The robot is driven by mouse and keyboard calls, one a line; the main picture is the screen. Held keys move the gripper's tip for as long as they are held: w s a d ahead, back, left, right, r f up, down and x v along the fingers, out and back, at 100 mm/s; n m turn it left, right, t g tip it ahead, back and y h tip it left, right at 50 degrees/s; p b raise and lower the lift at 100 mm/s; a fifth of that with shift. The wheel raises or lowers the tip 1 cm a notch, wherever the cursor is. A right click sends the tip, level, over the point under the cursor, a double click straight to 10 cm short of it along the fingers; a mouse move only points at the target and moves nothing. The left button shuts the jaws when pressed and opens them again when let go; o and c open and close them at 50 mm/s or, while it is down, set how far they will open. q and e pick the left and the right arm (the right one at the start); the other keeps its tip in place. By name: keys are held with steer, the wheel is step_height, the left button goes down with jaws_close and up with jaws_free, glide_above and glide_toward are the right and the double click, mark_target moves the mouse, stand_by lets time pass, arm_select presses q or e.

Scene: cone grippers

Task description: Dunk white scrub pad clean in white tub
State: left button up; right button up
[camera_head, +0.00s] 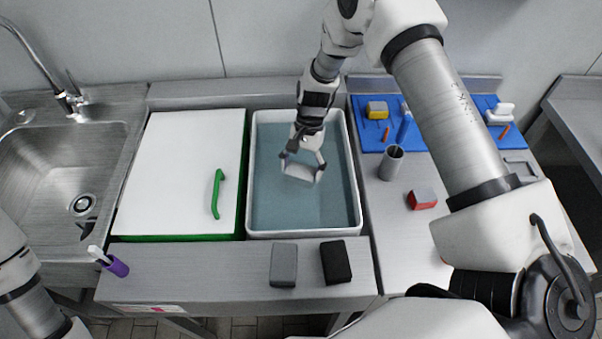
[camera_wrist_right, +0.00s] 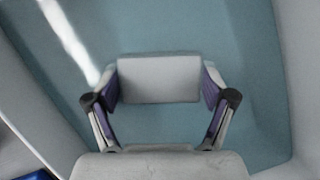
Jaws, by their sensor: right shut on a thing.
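The white tub (camera_head: 256,190) is set in the counter and holds blue-grey water. My right gripper (camera_head: 302,170) is inside the tub's outline, shut on the white scrub pad (camera_head: 299,171). In the right wrist view the pad (camera_wrist_right: 158,79) sits between the two purple-lined fingers of the gripper (camera_wrist_right: 160,92), with water behind it. I cannot tell how far the pad is in the water. My left gripper does not clearly show; only part of my left arm is at the lower left.
A white-topped green box (camera_head: 170,170) with a green handle (camera_head: 217,194) stands left of the tub, beside a sink (camera_head: 60,165). Grey (camera_head: 284,265) and black (camera_head: 335,262) blocks lie in front. A grey cup (camera_head: 391,163), a red block (camera_head: 422,199) and a blue mat (camera_head: 370,142) are at right.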

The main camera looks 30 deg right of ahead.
step_height(320, 180, up, 11)
steer(key=p, duration=0.8)
steer(key=shift+r+p, duration=0.2)
steer(key=shift+p, duration=0.15)
stand_by(0.6)
step_height(320, 180, up, 4)
steer(key=p, duration=0.4)
glide_above(301, 170)
steer(key=shift+b, duration=0.3)
steer(key=shift+f, duration=0.1)
